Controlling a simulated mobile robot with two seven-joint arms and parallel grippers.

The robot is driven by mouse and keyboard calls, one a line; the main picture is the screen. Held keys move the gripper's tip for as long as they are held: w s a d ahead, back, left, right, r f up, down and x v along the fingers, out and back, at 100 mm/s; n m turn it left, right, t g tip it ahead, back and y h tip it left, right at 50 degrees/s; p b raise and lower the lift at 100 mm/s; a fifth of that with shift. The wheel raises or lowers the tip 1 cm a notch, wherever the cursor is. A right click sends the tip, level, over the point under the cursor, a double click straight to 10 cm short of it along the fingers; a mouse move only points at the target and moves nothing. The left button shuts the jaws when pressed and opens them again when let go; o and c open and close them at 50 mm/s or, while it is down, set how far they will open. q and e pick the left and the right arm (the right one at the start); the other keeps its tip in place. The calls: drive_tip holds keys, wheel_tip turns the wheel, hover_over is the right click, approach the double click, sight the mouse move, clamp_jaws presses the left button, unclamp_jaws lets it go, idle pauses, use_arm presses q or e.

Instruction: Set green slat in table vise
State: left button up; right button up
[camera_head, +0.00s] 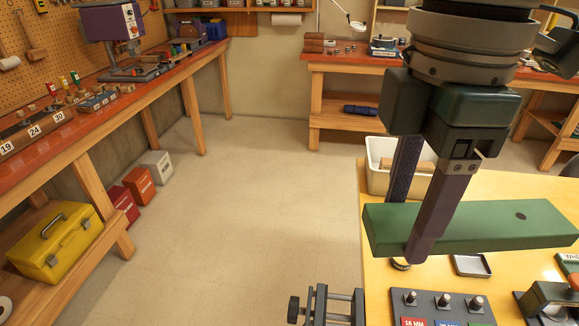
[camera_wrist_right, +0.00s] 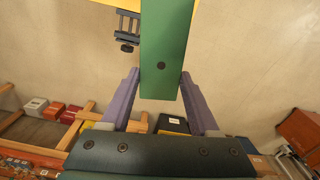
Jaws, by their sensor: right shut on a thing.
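My right gripper (camera_head: 408,225) is shut on the green slat (camera_head: 490,225), one finger in front and one behind near its left end. The slat is a long flat bar with a dark hole near its right end, held roughly level above the yellow table (camera_head: 460,278). In the right wrist view the slat (camera_wrist_right: 165,40) runs up between the purple fingers (camera_wrist_right: 162,84). The dark table vise (camera_head: 326,305) is at the table's near left edge, below and left of the slat. It also shows in the right wrist view (camera_wrist_right: 128,28). My left gripper is out of view.
A rack with labelled sockets (camera_head: 441,308) is right of the vise. A small grey tray (camera_head: 472,266) and a cream bin (camera_head: 378,179) are also on the table. Open floor (camera_head: 230,210) lies left of it. A yellow toolbox (camera_head: 55,243) sits on the left bench's shelf.

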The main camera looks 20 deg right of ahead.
drive_tip(key=w+d+f+n+b, duration=0.1)
drive_tip(key=w+f+n+b, duration=0.1)
drive_tip(key=f+n+b, duration=0.6)
drive_tip(key=w+d+f+n+b, duration=0.1)
drive_tip(key=w+f+n+b, duration=0.2)
drive_tip(key=f+n+b, duration=0.5)
drive_tip(key=shift+w+f+b, duration=0.25)
drive_tip(key=shift+f+b, duration=6.2)
drive_tip(key=shift+f, duration=5.25)
drive_tip(key=shift+f, duration=0.15)
drive_tip(key=shift+f, duration=0.45)
drive_tip(key=o, duration=1.4)
drive_tip(key=shift+o, duration=0.2)
